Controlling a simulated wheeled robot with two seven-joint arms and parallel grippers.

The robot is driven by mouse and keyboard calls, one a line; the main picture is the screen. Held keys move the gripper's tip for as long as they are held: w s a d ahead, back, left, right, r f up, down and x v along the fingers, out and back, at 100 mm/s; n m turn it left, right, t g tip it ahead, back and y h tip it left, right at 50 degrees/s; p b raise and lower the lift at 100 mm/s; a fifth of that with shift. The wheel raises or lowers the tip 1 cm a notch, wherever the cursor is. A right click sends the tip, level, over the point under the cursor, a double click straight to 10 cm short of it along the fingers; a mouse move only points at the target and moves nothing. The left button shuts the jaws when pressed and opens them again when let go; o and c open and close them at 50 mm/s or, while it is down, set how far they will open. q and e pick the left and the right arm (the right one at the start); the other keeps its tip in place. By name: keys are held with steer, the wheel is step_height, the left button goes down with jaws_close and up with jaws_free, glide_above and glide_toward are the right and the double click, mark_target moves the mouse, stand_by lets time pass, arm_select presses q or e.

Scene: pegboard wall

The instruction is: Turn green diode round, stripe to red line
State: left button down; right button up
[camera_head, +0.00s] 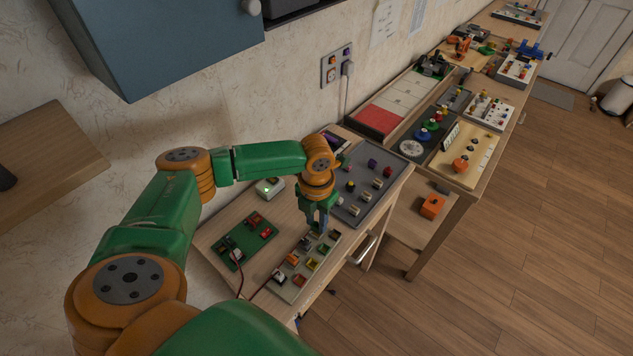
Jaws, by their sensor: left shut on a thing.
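My left gripper (318,226) points straight down over the far end of a pale board (288,293) on the near table. It is shut on a small part at its fingertips, with green showing there. I take this for the green diode (315,234), but its stripe is too small to make out. Several small orange, yellow, green and dark parts sit in rows on the pale board. I cannot make out the red line. My right gripper is not in view.
A green circuit board (246,238) with red parts and wires lies left of the pale board. A grey tray (347,215) with several small parts lies behind it to the right. A white box with a green light (270,188) stands behind. A blue cabinet (160,40) hangs at upper left.

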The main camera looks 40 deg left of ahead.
arm_select(q)
steer(key=shift+f+b, duration=0.45)
steer(key=shift+f, duration=0.35)
steer(key=c, duration=0.5)
jaws_free()
steer(key=shift+c, duration=0.2)
step_height(320, 180, up, 5)
steer(key=p, duration=0.5)
steer(key=shift+r+p, duration=0.15)
steer(key=shift+p, duration=0.25)
steer(key=shift+f, duration=0.2)
